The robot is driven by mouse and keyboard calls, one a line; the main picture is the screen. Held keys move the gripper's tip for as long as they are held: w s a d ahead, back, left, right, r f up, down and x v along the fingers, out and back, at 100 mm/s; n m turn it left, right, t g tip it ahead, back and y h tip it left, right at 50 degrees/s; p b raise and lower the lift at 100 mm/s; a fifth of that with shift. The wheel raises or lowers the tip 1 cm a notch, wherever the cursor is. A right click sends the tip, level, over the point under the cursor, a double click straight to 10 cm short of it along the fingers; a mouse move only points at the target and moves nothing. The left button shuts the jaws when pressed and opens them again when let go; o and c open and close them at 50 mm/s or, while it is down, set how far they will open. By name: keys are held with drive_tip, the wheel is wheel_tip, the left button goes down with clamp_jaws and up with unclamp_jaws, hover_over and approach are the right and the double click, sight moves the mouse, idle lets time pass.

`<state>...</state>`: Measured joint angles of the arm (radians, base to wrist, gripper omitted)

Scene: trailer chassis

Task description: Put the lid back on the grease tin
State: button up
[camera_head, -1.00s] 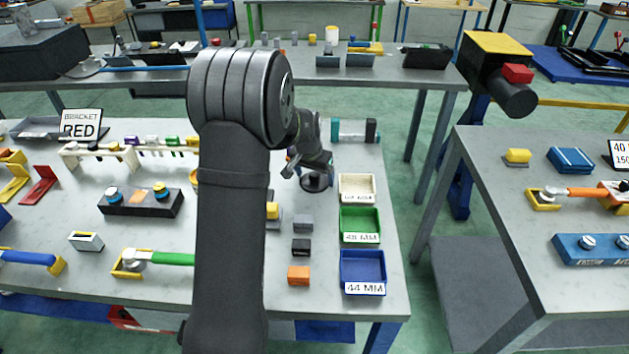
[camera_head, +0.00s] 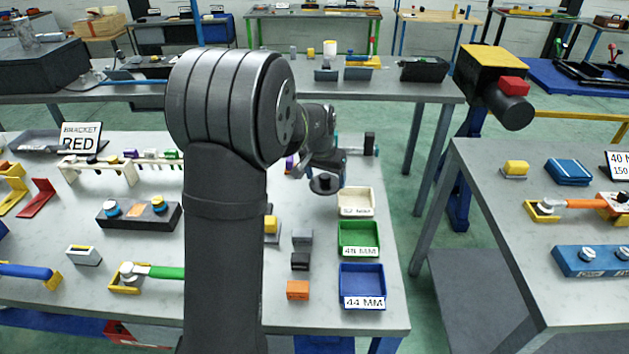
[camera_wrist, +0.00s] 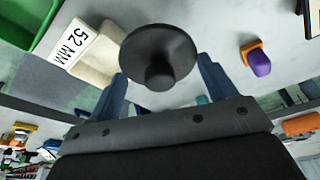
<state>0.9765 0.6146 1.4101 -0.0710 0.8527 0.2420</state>
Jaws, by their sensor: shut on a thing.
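A dark grey round lid with a knob (camera_wrist: 162,48) is held in my gripper (camera_wrist: 160,77). The knob sits between the two blue-grey fingers in the wrist view, with the disc facing away from the palm. In the head view the lid (camera_head: 325,186) hangs under my gripper (camera_head: 322,172), just left of the cream 52 MM bin and apparently above the table. I cannot make out the grease tin in either view; my arm hides a strip of the table.
The cream bin (camera_head: 355,212), green bin (camera_head: 359,251) and blue bin (camera_head: 362,305) line the table's right edge. Small blocks, including an orange one (camera_head: 298,291), lie left of them. A purple and orange piece (camera_wrist: 257,60) shows in the wrist view.

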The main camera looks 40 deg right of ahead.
drive_tip(key=s+r, duration=0.4)
drive_tip(key=s, duration=0.3)
drive_tip(key=w+a+r, duration=0.1)
drive_tip(key=w+a, duration=1.2)
drive_tip(key=w, duration=0.3)
drive_tip(key=w+a, duration=1.2)
drive_tip(key=w, duration=0.4)
drive_tip(key=shift+s+a+f, duration=0.1)
drive_tip(key=shift+s+f, duration=0.05)
drive_tip(key=shift+f, duration=1.4)
drive_tip(key=shift+s+a+f, duration=0.1)
drive_tip(key=shift+f, duration=1.4)
drive_tip(key=shift+f, duration=0.15)
drive_tip(key=o, duration=1)
wheel_tip(320, 180, up, 7)
